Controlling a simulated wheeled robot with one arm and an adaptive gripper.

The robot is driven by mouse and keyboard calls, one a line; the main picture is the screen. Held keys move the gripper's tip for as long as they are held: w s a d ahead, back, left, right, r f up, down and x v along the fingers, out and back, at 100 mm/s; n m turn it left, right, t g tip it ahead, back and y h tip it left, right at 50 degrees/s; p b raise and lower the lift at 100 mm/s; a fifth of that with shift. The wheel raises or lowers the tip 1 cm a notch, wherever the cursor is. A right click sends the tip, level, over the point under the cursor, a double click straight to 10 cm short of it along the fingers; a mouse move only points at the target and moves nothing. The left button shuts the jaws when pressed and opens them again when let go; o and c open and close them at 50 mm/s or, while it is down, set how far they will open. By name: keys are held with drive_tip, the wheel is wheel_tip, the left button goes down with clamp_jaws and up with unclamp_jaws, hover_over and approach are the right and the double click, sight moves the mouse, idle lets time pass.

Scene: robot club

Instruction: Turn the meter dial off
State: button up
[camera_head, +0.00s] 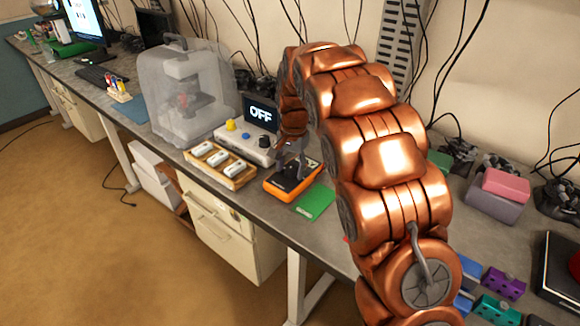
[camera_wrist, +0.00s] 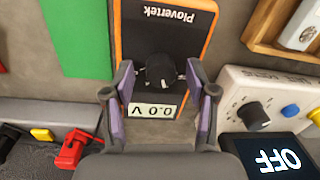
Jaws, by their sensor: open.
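The orange-edged meter (camera_head: 292,181) lies on the workbench, and my gripper (camera_head: 291,166) is right over it. The wrist view shows the meter's dark face (camera_wrist: 165,40) with the name "Plovertek", upside down. Its round black dial (camera_wrist: 160,70) sits between the two purple-padded fingers of my gripper (camera_wrist: 160,100). The fingers are open, one on each side of the dial, with gaps showing. The meter's display (camera_wrist: 153,111) reads 0.0 V. In the head view my arm and gripper hide much of the meter, including the dial.
A white control box (camera_head: 246,141) with knobs and a screen reading OFF (camera_head: 261,114) stands close behind the meter. A wooden tray (camera_head: 220,166) is to the left, a green card (camera_head: 315,202) to the right. A clear case (camera_head: 184,95) stands farther left.

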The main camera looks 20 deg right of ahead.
clamp_jaws()
idle(0.4)
drive_tip(key=shift+f+n+b, duration=0.1)
drive_tip(key=shift+n+b, duration=0.2)
drive_tip(key=shift+b, duration=0.1)
drive_tip(key=n+b, duration=0.3)
drive_tip(key=shift+f, duration=0.1)
drive_tip(key=shift+n+b, duration=1.3)
drive_tip(key=shift+n, duration=1.4)
drive_tip(key=shift+r, duration=0.2)
unclamp_jaws()
